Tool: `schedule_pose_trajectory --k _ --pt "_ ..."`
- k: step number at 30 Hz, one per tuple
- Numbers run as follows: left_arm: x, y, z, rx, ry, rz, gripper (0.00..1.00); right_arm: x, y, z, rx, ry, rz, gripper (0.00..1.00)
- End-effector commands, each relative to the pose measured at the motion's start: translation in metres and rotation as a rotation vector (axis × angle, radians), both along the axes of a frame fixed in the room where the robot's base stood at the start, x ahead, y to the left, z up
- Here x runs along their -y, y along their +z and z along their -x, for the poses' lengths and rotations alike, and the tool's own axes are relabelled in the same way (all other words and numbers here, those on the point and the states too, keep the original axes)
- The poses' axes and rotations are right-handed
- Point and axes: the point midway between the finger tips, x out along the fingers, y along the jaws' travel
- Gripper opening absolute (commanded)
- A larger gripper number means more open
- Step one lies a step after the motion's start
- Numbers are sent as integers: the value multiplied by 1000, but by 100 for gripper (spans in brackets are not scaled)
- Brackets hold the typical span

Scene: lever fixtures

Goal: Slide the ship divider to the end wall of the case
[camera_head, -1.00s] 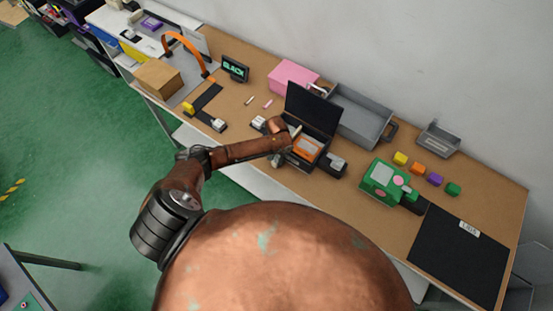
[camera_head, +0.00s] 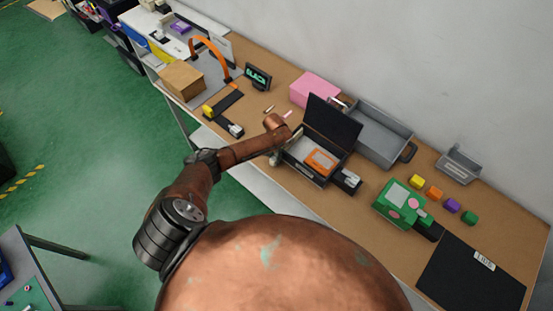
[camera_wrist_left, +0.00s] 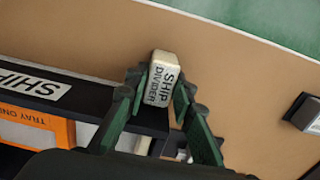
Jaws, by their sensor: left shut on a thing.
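The ship divider (camera_wrist_left: 162,76) shows in the left wrist view as a pale block-shaped handle with its name printed on it. My left gripper (camera_wrist_left: 160,87) is shut on it, with a dark green finger on each side. The black case (camera_wrist_left: 100,98) lies below, with a SHIP label on its rim. In the head view the case (camera_head: 308,177) stands open with its dark lid (camera_head: 332,123) raised. My left gripper (camera_head: 284,150) is at the case's left end there and hides the divider. The gap between divider and end wall cannot be judged. My right gripper is not in view.
An orange-framed card (camera_head: 320,161) lies in the case. A grey bin (camera_head: 378,135) and a pink box (camera_head: 315,89) stand behind it. A green device (camera_head: 400,204) and several coloured blocks (camera_head: 434,194) are to the right. Bare bench shows left of the case.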

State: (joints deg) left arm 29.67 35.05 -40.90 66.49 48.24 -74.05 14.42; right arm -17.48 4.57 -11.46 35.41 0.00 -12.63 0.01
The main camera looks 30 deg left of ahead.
Motion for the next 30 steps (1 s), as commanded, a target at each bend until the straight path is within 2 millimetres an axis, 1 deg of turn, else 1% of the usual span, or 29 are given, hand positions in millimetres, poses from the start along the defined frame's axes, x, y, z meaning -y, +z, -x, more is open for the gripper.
schedule_pose_trajectory --k 1,2,9,17,20,23,26,30 --pt "-6 1 0 1 3 -10 0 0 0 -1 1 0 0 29" --pt "-6 1 0 1 3 -11 23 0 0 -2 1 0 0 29" --pt "-5 1 0 0 3 -9 40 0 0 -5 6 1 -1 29" --pt "-3 1 -1 1 1 -6 41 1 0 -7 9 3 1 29" --pt "-3 5 -1 2 1 -6 41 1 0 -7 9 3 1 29" --pt "-3 18 -2 4 1 -5 41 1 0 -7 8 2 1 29" --pt "-3 36 -2 5 -1 -5 41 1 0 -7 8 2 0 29" --pt "-4 67 -1 4 -1 -7 41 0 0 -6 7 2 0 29"
